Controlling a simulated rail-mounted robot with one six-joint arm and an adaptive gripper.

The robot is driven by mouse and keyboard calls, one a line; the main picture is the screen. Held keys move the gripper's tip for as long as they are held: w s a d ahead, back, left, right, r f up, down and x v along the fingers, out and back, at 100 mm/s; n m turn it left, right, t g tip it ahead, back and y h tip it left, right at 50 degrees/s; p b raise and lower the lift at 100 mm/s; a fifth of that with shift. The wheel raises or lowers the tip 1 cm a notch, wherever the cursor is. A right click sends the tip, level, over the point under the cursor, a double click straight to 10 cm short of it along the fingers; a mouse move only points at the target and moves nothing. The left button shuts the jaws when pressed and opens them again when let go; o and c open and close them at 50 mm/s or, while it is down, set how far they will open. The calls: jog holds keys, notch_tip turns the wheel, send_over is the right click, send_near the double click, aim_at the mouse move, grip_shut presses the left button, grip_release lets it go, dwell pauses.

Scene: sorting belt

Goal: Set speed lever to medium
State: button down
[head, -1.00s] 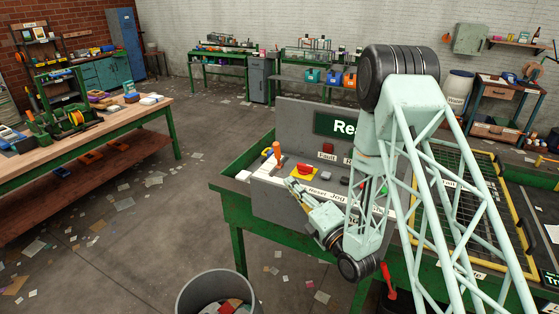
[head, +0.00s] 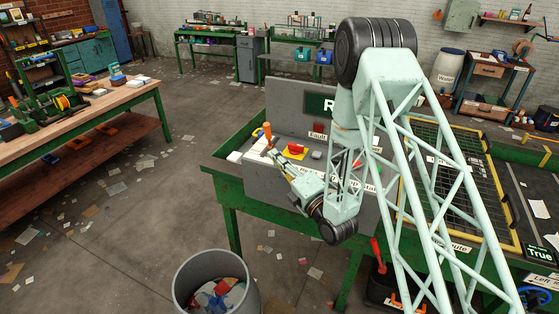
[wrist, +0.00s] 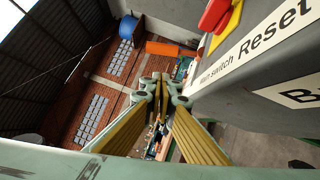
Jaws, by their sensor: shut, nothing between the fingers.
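The lever with the orange handle (head: 267,130) stands upright at the left end of the grey control panel (head: 247,174) in the head view. Its speed labels are too small to read. In the wrist view an orange shape (wrist: 161,48), likely this handle, lies beyond the fingertips. My gripper (head: 270,153) is just below the handle in the head view; I cannot tell whether they touch. In the wrist view my gripper (wrist: 160,82) has its fingertips together, with nothing between them.
A red switch on a yellow plate (head: 293,151) sits right of the lever; it also shows in the wrist view (wrist: 214,16), close to my gripper. The green table (head: 232,193) carries the panel. A bin with scraps (head: 178,285) stands on the floor in front.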

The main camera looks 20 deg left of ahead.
aim_at(268, 136)
jog(key=p+x, duration=0.1)
jog(key=x, duration=0.4)
jog(key=shift+w+a+r, duration=0.1)
jog(key=shift+w+a, duration=0.15)
jog(key=shift+a, duration=0.05)
jog(key=shift+w+d+r, duration=0.1)
jog(key=shift+w+r, duration=0.15)
jog(key=shift+w, duration=0.75)
jog(key=shift+w+r+p, duration=0.15)
jog(key=shift+w+p, duration=0.2)
jog(key=shift+w, duration=0.5)
